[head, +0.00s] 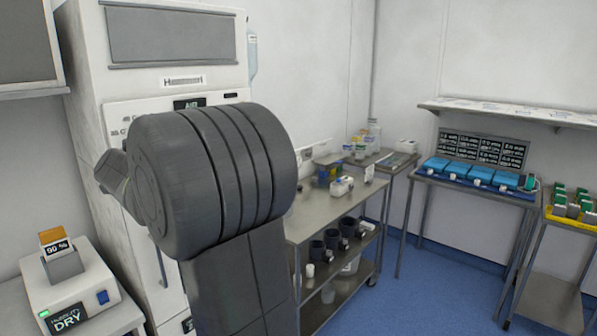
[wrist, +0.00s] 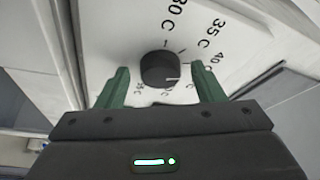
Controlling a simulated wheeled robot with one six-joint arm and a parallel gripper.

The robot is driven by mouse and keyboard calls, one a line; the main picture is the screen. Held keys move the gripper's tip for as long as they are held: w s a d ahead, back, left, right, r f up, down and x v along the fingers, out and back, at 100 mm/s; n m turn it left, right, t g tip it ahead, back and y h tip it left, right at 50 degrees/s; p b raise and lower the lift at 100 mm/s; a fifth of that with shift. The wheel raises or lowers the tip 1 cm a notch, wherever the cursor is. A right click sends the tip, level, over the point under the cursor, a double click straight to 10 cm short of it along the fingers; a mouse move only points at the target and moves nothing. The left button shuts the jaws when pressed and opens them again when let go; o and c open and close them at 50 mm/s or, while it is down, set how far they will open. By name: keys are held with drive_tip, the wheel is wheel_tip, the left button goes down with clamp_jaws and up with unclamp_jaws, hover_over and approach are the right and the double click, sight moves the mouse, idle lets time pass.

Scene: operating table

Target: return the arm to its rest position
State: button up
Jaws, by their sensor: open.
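My arm (head: 215,185) rises in the middle of the head view and hides part of the tall white cabinet (head: 165,85). My gripper (wrist: 158,88) shows in the wrist view with its two green fingers apart and nothing held between them. A round black knob (wrist: 160,69) on a white panel (wrist: 120,25) shows beyond the fingertips, between them in the picture. Temperature marks such as 30 C, 35 C and 40 are printed around the knob. I cannot tell whether the fingers touch it. The gripper is hidden behind the arm in the head view.
A steel cart (head: 325,218) with dark cups and bottles stands right of my arm. A white device marked DRY (head: 70,280) is at the lower left. A table with blue trays (head: 475,175) stands at the right wall. Blue floor (head: 420,290) is open at the right.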

drive_tip(key=n+g+y, duration=0.1)
drive_tip(key=n+y, duration=0.1)
drive_tip(key=n, duration=0.3)
drive_tip(key=n+g+y+b, duration=0.1)
drive_tip(key=n+y, duration=0.2)
drive_tip(key=n, duration=0.3)
drive_tip(key=n+y, duration=0.2)
drive_tip(key=n, duration=0.4)
drive_tip(key=shift+w+d+f+g, duration=0.3)
drive_tip(key=shift+w+d+g, duration=0.05)
drive_tip(key=shift+d+g, duration=0.05)
drive_tip(key=shift+b, duration=0.3)
